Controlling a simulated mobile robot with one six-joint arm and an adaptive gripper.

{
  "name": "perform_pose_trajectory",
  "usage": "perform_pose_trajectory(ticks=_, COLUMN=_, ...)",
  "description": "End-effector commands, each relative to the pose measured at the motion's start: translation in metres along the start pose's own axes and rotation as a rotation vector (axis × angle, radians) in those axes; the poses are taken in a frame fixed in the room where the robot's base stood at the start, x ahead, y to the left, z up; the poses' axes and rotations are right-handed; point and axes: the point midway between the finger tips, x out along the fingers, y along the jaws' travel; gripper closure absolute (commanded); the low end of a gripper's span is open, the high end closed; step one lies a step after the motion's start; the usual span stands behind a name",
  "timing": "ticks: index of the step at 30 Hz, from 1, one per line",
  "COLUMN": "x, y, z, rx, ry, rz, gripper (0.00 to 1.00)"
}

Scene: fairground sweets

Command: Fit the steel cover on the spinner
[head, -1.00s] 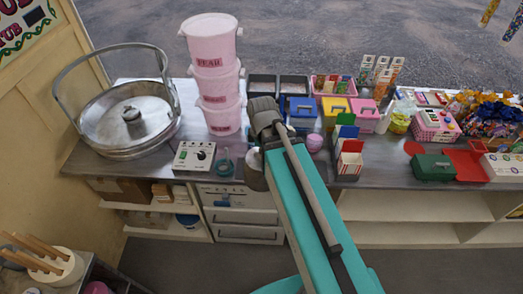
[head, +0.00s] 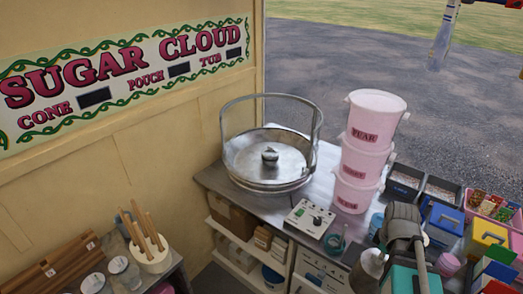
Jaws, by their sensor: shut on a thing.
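The spinner (head: 268,182) is a wide round steel pan at the back left of the counter, with a tall steel hoop (head: 314,140) standing over its rim. A short steel knob or head (head: 269,157) rises from its middle. I cannot tell whether the shiny round surface about it is a cover or the pan's own floor. No separate steel cover shows elsewhere. My folded arm is at the lower right, in front of the counter. My gripper is hidden behind or below it, so what it holds does not show.
Stacked pink tubs (head: 366,150) stand right of the spinner. A control box (head: 310,217) sits in front of it. A cream wall (head: 190,130) closes the left side. Dark trays (head: 404,180) and coloured boxes (head: 490,233) crowd the right. A pot of wooden sticks (head: 150,253) is at lower left.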

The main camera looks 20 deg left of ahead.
Motion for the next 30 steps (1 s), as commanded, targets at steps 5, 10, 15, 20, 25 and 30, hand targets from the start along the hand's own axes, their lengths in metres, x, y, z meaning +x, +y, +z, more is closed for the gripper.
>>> perform_pose_trajectory(ticks=5, x=0.027, y=0.000, z=0.000, rx=0.000, ry=0.000, rz=0.000, gripper=1.00)
perform_pose_trajectory(ticks=10, x=0.034, y=0.000, z=0.000, rx=0.000, ry=0.000, rz=0.000, gripper=1.00)
perform_pose_trajectory(ticks=15, x=0.034, y=0.000, z=0.000, rx=0.000, ry=0.000, rz=0.000, gripper=1.00)
perform_pose_trajectory(ticks=20, x=0.034, y=0.000, z=0.000, rx=0.000, ry=0.000, rz=0.000, gripper=1.00)
perform_pose_trajectory(ticks=25, x=0.034, y=0.000, z=0.000, rx=0.000, ry=0.000, rz=0.000, gripper=1.00)
perform_pose_trajectory(ticks=30, x=0.034, y=0.000, z=0.000, rx=0.000, ry=0.000, rz=0.000, gripper=1.00)
